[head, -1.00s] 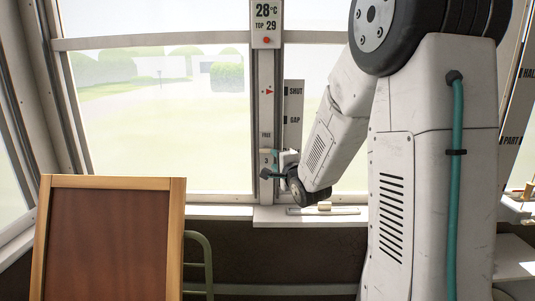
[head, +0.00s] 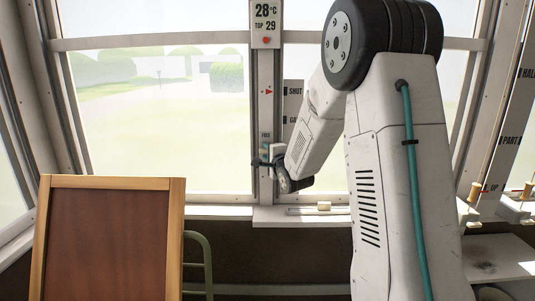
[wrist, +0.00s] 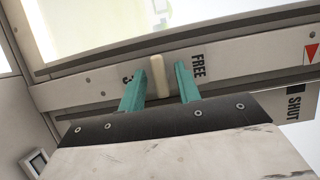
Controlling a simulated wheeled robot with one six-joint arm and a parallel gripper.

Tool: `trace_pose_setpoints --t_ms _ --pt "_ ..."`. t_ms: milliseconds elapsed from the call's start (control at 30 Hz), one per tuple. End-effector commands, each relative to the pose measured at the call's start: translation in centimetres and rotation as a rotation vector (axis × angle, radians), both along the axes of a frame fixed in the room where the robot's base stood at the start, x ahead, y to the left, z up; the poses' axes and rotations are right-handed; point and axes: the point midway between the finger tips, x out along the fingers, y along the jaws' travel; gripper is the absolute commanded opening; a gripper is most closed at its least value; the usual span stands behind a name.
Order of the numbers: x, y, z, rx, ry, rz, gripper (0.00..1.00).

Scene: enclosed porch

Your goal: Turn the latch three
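The latch (wrist: 159,76) is a small cream bar set across a pale frame strip, between a partly covered mark like a 3 and the word FREE. My gripper (wrist: 160,82) is open in the wrist view, with one teal finger on each side of the latch. A gap shows between each finger and the bar. In the head view my gripper (head: 262,163) is at the window's middle post (head: 266,110), just below the word FREE. The latch cannot be made out there.
A board marked SHUT (head: 293,88) stands beside the post, partly behind my arm. A sill with a small cream block (head: 324,206) lies below. A wood-framed brown panel (head: 110,240) stands front left. Spindles (head: 472,200) stand at the right.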

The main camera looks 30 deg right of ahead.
Motion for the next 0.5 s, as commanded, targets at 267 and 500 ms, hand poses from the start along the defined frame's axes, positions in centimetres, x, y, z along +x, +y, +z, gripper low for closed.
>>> trace_pose_setpoints --t_ms 267,500 --pt "-0.03 -0.01 0.0 -0.001 0.0 0.0 0.0" --pt "-0.04 -0.01 0.06 -0.032 0.021 0.0 0.0"
